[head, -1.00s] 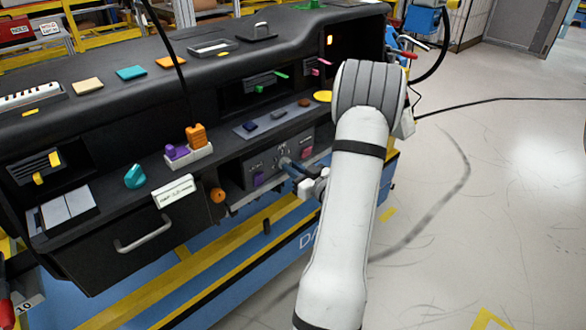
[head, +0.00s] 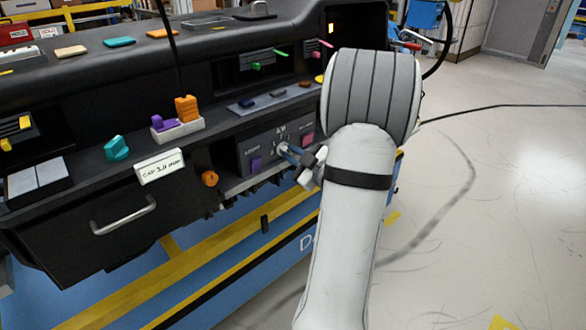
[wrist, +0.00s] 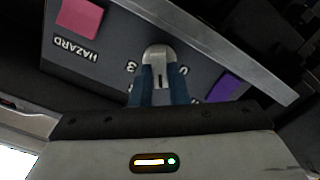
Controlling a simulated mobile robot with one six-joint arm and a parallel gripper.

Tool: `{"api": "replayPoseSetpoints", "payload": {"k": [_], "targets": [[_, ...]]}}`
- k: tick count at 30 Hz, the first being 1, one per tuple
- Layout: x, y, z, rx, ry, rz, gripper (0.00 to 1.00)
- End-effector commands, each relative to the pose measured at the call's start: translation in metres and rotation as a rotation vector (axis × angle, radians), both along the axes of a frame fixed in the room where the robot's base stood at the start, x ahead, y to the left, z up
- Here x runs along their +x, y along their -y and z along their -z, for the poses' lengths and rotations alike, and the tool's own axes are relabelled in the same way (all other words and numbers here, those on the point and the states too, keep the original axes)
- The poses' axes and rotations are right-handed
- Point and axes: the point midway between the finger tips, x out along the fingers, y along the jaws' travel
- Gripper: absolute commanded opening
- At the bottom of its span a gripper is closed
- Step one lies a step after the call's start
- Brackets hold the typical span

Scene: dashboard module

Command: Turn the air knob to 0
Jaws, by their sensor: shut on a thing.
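The air knob (wrist: 158,55) is a pale round knob on the grey control panel (wrist: 108,58), seen upside down in the wrist view. A short dark mark on it points toward the bottom of that picture, between a "3" on its left and a partly hidden character on its right. My gripper (wrist: 160,84) has its two blue fingers shut on the knob, one on each side. In the head view, my gripper (head: 291,152) meets the knob (head: 282,147) below the "AIR" label. The fingers and wrist hide part of the dial, and I cannot read the exact setting.
A purple light button (head: 256,164) and a pink hazard button (head: 308,138) flank the knob. An orange knob (head: 209,177) and a drawer handle (head: 124,215) lie left. The dashboard shelf juts out above the panel. Open floor (head: 480,220) lies to the right.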

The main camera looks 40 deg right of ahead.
Motion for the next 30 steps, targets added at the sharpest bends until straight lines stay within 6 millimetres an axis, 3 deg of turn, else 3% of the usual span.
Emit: {"api": "replayPoseSetpoints", "payload": {"k": [1,18,30], "targets": [[0.0001,-0.0001,0.0075,-0.050,0.007,0.001,0.00],[0.0001,-0.0025,0.0089,-0.586,0.048,-0.001,0.00],[0.0005,-0.0029,0.0073,-0.871,0.068,-0.002,0.00]]}}
